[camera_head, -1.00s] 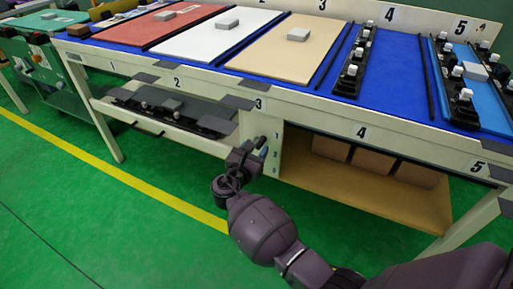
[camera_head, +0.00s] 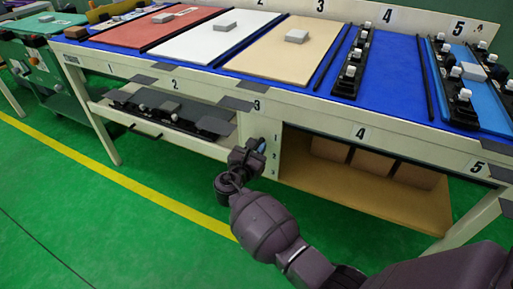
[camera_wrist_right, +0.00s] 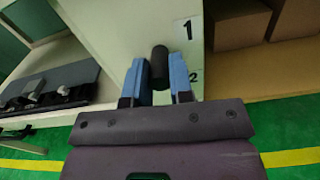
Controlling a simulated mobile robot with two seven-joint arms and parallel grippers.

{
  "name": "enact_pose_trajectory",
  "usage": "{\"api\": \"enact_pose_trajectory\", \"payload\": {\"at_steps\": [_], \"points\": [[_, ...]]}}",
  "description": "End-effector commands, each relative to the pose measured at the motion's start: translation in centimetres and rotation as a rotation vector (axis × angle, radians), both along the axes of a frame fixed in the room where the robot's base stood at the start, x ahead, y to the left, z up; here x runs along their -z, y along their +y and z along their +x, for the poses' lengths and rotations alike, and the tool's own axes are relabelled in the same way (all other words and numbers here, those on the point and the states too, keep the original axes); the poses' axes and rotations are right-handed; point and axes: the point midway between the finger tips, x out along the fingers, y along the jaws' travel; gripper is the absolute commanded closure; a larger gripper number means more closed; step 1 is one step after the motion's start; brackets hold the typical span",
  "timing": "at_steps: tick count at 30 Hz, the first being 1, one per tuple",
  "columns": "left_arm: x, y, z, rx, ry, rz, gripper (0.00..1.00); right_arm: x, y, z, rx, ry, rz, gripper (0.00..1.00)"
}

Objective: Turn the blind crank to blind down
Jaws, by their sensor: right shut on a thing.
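The blind crank's black handle (camera_wrist_right: 159,62) shows in the right wrist view, at the front of a white panel (camera_wrist_right: 120,30). My right gripper (camera_wrist_right: 160,75) has its two blue fingers on either side of the handle and is shut on it. In the head view my right gripper (camera_head: 262,144) is at this panel, beside the printed numbers 1, 2 and 3. The rest of the crank is hidden by the gripper and wrist. I cannot make out a blind. My left gripper is not in view.
The bench top (camera_head: 395,80) with coloured boards and black clips is above the gripper. A lower shelf (camera_head: 170,128) with dark parts lies left of the panel. An open compartment (camera_head: 350,190) with brown boxes is to its right. Green floor (camera_head: 120,220) is clear in front.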

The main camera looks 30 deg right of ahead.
Motion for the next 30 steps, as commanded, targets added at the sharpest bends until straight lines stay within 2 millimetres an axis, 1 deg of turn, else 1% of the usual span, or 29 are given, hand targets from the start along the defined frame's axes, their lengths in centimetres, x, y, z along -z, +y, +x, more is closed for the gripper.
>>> {"api": "enact_pose_trajectory", "payload": {"at_steps": [8,21,30], "points": [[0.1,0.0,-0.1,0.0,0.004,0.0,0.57,0.2,-0.1,-0.2,-0.004,-0.077,0.059,1.0],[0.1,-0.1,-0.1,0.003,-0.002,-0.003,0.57,1.5,-0.5,-0.9,-0.004,-0.327,0.257,1.0],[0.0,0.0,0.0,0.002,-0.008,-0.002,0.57,2.1,-0.7,-1.1,-0.004,-0.445,0.35,1.0]]}}
